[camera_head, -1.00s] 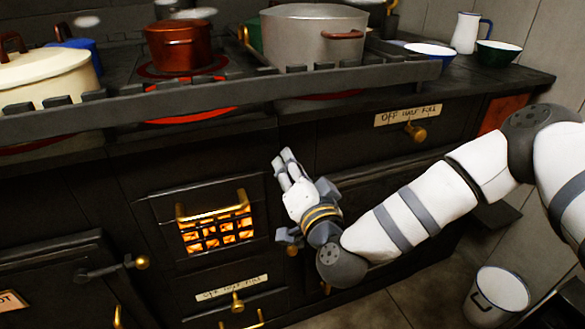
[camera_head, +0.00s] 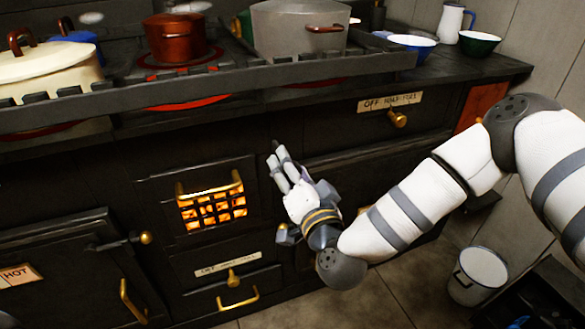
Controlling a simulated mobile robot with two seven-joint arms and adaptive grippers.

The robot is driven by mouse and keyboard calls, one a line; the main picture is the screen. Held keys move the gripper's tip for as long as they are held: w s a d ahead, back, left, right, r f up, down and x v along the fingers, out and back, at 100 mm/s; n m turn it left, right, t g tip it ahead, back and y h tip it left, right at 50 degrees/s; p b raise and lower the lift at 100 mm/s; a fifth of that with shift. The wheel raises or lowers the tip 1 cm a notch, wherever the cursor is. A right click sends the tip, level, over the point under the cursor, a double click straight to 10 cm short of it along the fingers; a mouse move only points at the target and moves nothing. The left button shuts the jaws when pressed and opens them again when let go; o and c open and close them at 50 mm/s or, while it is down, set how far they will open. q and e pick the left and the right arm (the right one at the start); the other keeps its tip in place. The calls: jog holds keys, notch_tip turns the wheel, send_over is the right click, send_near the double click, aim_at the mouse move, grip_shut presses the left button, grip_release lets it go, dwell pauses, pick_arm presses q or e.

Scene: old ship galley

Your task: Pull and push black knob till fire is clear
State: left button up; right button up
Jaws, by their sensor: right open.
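My right gripper (camera_head: 281,163) is open, in front of the black stove front (camera_head: 330,145), its grey fingers pointing up and left. A small dark tip shows at the fingertips; I cannot tell whether it is the black knob or part of a finger. I see no other clear black knob. The fire (camera_head: 212,208) glows orange behind a dark grate with a brass handle (camera_head: 210,188), left of the gripper. The hand hides part of the stove front, and contact cannot be told. My left gripper is not in view.
A brass knob (camera_head: 398,119) sits beside a label at upper right, another (camera_head: 233,279) below the fire. Pots, including a red one (camera_head: 175,38) and a grey one (camera_head: 293,32), stand behind the stove rail (camera_head: 215,86). A white bucket (camera_head: 478,275) stands on the floor at right.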

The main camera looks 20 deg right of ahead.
jog(key=s, duration=1.2)
jog(key=shift+a, duration=0.15)
jog(key=shift+c, duration=0.4)
